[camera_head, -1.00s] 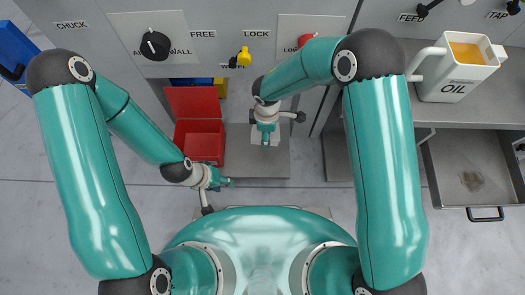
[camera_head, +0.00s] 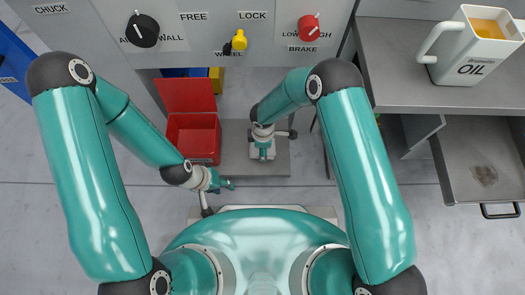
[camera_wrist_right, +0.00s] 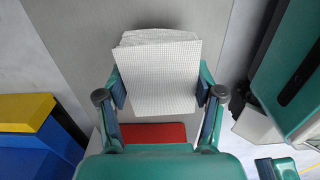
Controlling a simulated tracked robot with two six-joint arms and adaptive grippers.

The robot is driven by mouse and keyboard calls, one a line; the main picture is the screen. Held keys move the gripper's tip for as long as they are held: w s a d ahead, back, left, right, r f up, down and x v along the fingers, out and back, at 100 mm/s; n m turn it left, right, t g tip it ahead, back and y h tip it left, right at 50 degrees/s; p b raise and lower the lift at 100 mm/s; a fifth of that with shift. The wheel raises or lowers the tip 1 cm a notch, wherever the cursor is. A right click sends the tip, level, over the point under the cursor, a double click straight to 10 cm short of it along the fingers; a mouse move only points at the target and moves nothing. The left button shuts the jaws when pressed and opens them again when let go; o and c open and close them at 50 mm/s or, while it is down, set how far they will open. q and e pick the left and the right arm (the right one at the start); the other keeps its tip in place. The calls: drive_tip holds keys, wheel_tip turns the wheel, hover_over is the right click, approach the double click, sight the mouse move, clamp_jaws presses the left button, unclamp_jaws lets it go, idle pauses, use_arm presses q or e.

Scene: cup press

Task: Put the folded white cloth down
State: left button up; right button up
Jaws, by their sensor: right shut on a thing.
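The folded white cloth (camera_wrist_right: 155,75) shows in the right wrist view as a textured, roughly square pad. My right gripper (camera_wrist_right: 160,95) is shut on it, with one finger pad at each side edge. The cloth is over a flat grey surface; I cannot tell whether it touches it. In the head view my right gripper (camera_head: 263,150) points down over the grey plate (camera_head: 240,165) on the floor, and the cloth is mostly hidden. My left gripper (camera_head: 218,186) hangs lower left of it, in front of the red box; its fingers are too small to read.
An open red box (camera_head: 193,138) stands left of my right gripper. A grey panel with knobs (camera_head: 143,30) runs along the back. At right are a bench (camera_head: 400,70) with an oil jug (camera_head: 473,45) and an open drawer (camera_head: 487,165). Floor in front is clear.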

wheel_tip(320, 180, down, 3)
drive_tip(key=shift+f+b, duration=0.15)
drive_tip(key=shift+b, duration=0.35)
drive_tip(key=o, duration=0.7)
drive_tip(key=shift+f, duration=0.1)
drive_tip(key=o, duration=0.5)
drive_tip(key=shift+r, duration=0.35)
wheel_tip(320, 180, up, 12)
drive_tip(key=p, duration=0.5)
drive_tip(key=shift+f, duration=0.15)
